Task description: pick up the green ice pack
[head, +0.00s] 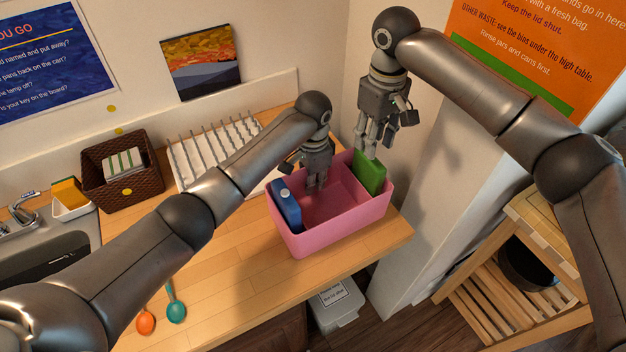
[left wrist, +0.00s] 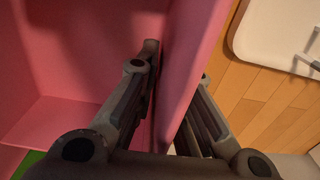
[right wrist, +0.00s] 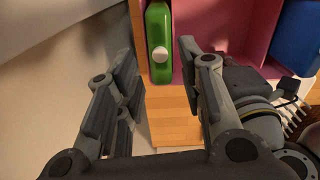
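The green ice pack (head: 370,173) stands upright inside the right end of the pink bin (head: 325,232), against its end wall. In the right wrist view the green ice pack (right wrist: 159,60) shows its narrow top with a white cap, ahead of and between the spread fingers. My right gripper (head: 368,148) is open and empty, just above the pack and apart from it. My left gripper (head: 316,182) is at the bin's back wall. In the left wrist view its fingers (left wrist: 178,85) close on that pink wall, one on each side.
A blue pack (head: 286,205) stands in the bin's left end. A white drying rack (head: 215,150) lies behind the bin, and a brown basket (head: 122,165) is at the left. Orange and teal spoons (head: 176,308) lie at the front. The wall is close on the right.

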